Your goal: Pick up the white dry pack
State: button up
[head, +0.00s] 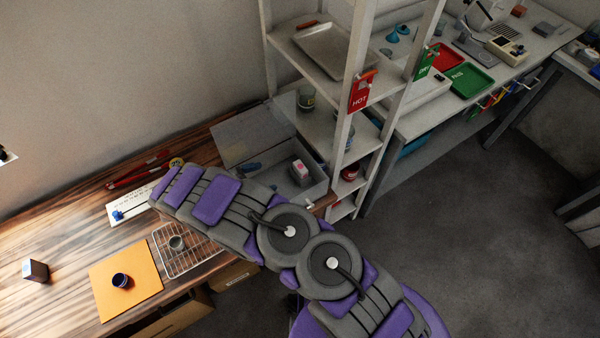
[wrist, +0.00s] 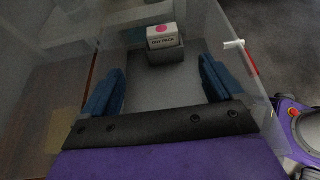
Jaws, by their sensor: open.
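The white dry pack (wrist: 162,39) stands upright in the wrist view, with a pink dot and dark lettering reading "DRY PACK". Its lower part is grey or shaded; I cannot tell which. It is inside a pale, clear-walled bin (head: 318,188), towards the far wall as the wrist camera sees it. The dry pack also shows in the head view (head: 299,170). My gripper (wrist: 160,68) is open and empty, its two blue fingers wide apart. The pack shows beyond the fingertips, between them and not touched. The head view does not clearly show my gripper.
A white shelf rack (head: 355,65) rises close behind and right. A wire rack (head: 185,255) and an orange mat (head: 105,295) lie on the wooden table. A white handle (wrist: 234,44) is at the bin's right edge.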

aim_at(296, 168)
jog(key=x, duration=0.6)
jog(key=b+x, duration=0.1)
jog(key=x, duration=0.3)
jog(key=shift+s+d+r, duration=0.3)
jog(key=shift+s+r, duration=0.05)
jog(key=shift+w+f, duration=0.15)
jog(key=shift+w, duration=0.05)
jog(key=x, duration=0.5)
jog(key=shift+a+f+b, duration=0.1)
jog(key=shift+a+b, duration=0.05)
jog(key=shift+b, duration=0.2)
jog(key=shift+w+d, duration=0.1)
jog(key=shift+d, duration=0.35)
jog(key=shift+a, duration=0.65)
jog(key=c, duration=0.6)
jog(key=shift+d, duration=0.4)
jog(key=c, duration=0.5)
